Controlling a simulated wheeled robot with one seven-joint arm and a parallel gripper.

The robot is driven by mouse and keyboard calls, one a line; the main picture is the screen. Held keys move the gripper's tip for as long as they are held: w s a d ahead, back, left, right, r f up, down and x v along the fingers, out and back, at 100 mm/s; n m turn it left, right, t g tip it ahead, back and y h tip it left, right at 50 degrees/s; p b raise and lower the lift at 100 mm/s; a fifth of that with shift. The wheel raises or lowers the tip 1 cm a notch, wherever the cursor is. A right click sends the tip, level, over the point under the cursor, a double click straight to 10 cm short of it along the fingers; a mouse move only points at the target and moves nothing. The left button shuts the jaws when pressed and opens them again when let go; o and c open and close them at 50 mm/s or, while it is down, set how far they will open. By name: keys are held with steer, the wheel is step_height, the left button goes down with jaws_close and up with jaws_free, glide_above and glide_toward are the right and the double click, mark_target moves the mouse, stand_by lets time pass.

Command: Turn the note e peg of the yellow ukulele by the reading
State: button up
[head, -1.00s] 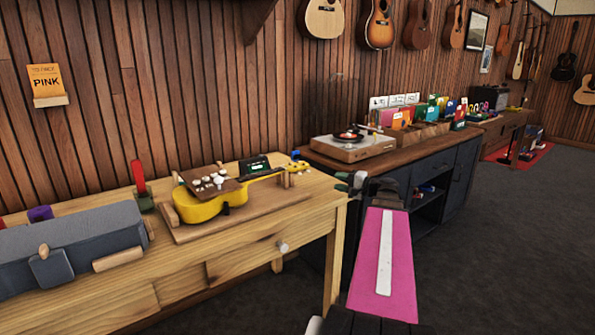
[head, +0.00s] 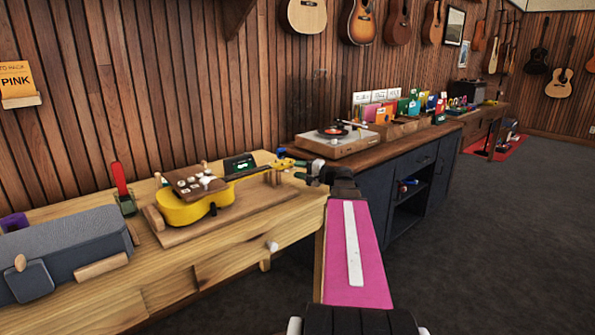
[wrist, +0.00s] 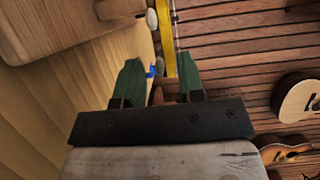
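The yellow ukulele (head: 183,213) lies on a wooden board on the workbench, its neck pointing right. Its headstock (head: 284,163) is at the right end, with a small blue piece (head: 281,152) beside it. A small dark display with green marks (head: 240,164) stands behind the neck; its reading is too small to make out. My gripper (head: 309,170) is just right of the headstock. In the wrist view its green fingers (wrist: 159,75) are apart with nothing gripped. The yellow headstock (wrist: 170,45) and a pale peg (wrist: 152,18) show beyond them. I cannot tell which peg is note e.
A grey case (head: 70,250) lies on the bench (head: 230,245) at left. A record player (head: 335,141) stands on the dark cabinet (head: 380,185) at right. The floor (head: 480,230) right is clear.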

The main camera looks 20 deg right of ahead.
steer(key=shift+w+a, duration=0.3)
steer(key=shift+w, duration=0.05)
jaws_close()
steer(key=shift+n, duration=0.3)
steer(key=n+h, duration=0.1)
steer(key=n, duration=0.1)
steer(key=n+g+h, duration=0.1)
steer(key=n, duration=0.1)
steer(key=shift+a+r+n, duration=0.1)
steer(key=shift+n, duration=0.2)
steer(key=n+h, duration=0.2)
steer(key=n, duration=0.2)
steer(key=shift+s+h, duration=0.1)
steer(key=shift+h, duration=0.2)
stand_by(0.5)
